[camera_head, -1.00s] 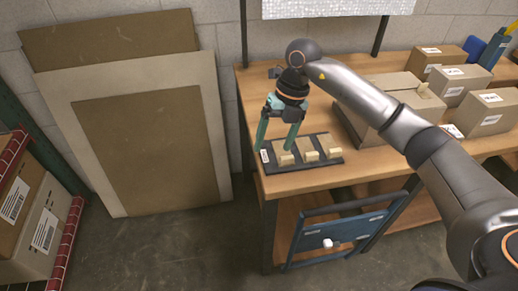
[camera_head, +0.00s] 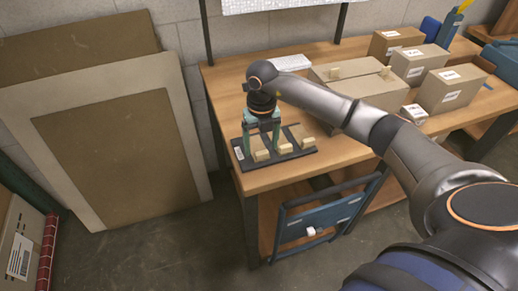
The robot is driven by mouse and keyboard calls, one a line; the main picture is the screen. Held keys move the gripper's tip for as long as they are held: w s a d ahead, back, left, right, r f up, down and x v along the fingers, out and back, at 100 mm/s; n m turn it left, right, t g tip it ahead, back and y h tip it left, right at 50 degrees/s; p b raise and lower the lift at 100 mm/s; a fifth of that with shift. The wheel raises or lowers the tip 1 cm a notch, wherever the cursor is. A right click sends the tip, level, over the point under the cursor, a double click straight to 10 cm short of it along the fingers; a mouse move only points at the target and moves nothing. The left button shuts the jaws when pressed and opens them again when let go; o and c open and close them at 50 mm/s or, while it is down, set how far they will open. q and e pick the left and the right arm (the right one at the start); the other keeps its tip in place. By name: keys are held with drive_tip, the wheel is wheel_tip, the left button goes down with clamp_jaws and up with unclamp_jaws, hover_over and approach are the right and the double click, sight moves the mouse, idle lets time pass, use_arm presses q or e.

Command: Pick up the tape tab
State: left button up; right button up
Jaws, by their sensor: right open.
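Several small tan tabs stand on a dark tray (camera_head: 240,161) near the left front corner of the wooden workbench: a left tab (camera_head: 261,155), a middle tab (camera_head: 285,148) and a right tab (camera_head: 308,142). They look like the tape tabs. My right gripper (camera_head: 262,143) points down over the left part of the tray. Its teal fingers are apart, one on each side of the left tab's strip. Nothing is visibly held. Whether the fingers touch the tab or tray is unclear. My left gripper is out of view.
A large carton (camera_head: 362,84) lies behind my right arm, and smaller labelled boxes (camera_head: 450,88) stand at the right. A blue-framed panel (camera_head: 322,217) leans under the bench (camera_head: 262,181). Flat boards (camera_head: 115,150) lean on the wall at left.

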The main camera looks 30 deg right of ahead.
drive_tip(key=shift+f, duration=1.2)
clamp_jaws()
